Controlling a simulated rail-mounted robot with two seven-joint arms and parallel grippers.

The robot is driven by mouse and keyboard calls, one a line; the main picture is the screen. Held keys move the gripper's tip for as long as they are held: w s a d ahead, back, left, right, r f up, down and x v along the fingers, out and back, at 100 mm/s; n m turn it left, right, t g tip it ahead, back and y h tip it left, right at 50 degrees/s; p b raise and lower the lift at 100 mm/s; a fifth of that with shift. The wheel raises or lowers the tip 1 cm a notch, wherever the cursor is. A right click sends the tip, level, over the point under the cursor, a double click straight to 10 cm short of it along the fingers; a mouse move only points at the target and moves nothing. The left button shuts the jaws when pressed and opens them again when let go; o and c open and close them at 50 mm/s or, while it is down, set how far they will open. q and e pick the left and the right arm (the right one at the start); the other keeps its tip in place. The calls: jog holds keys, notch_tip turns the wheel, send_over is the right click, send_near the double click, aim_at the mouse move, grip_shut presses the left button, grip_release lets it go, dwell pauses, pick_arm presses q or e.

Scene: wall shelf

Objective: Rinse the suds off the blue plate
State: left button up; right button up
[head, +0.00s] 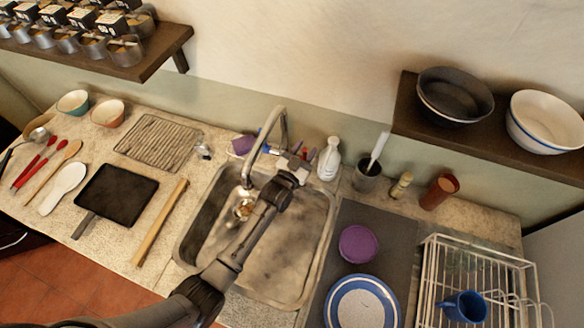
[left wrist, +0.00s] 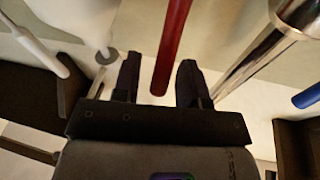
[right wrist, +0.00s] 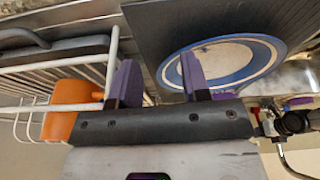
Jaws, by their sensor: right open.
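The blue plate (head: 362,305), white with a blue rim, lies on a dark grey mat right of the sink. It also shows in the right wrist view (right wrist: 235,58). No suds are clear on it. The faucet (head: 268,135) stands behind the sink (head: 268,250). My left gripper (head: 298,170) is over the sink's back edge, right of the faucet. In the left wrist view its fingers (left wrist: 158,82) are apart, with a red rod (left wrist: 172,45) seen between them; contact cannot be told. My right gripper (right wrist: 158,78) is open and empty, seen against the mat and plate, and outside the head view.
A purple round dish (head: 358,243) lies behind the plate. A wire rack (head: 480,255) with a blue mug (head: 463,307) stands at right. A soap bottle (head: 329,160) and a dark cup (head: 367,177) stand by the wall. A shelf (head: 415,110) with bowls overhangs the right.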

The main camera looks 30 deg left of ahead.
pick_arm(q)
jog(key=v, duration=1.2)
pick_arm(e)
jog(key=shift+s+d, duration=0.1)
pick_arm(q)
jog(key=shift+s+a, duration=0.1)
jog(key=shift+c, duration=0.3)
jog(key=c, duration=0.5)
